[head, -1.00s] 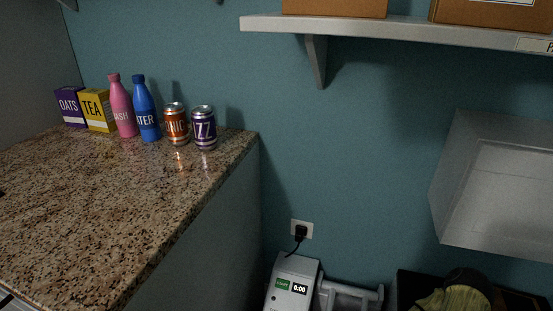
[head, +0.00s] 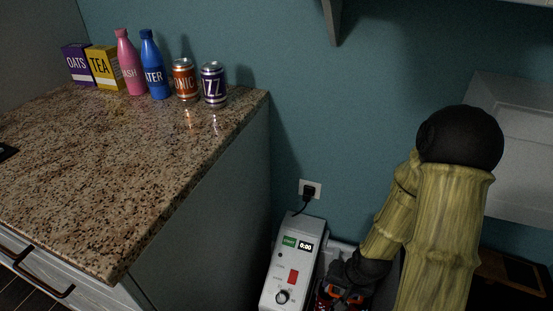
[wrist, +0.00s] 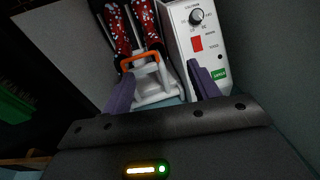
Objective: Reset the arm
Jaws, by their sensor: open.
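My gripper (wrist: 162,88) shows in the wrist view as two purple fingers, spread apart with nothing held between them. Beyond the fingers are red patterned boots (wrist: 145,22), an orange handle-like bar (wrist: 139,60) and a white frame (wrist: 155,92). A white machine (wrist: 203,45) with a knob and a red switch stands just right of them. In the head view my arm (head: 440,235) rises at the right, bent, with its lower end near the machine (head: 290,262). The gripper fingers cannot be made out there.
A granite counter (head: 120,170) fills the left. Along its back stand an oats box (head: 79,65), a tea box (head: 103,68), a pink bottle (head: 130,66), a blue bottle (head: 154,68) and two cans (head: 185,82). A wall outlet (head: 310,188) holds the machine's plug.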

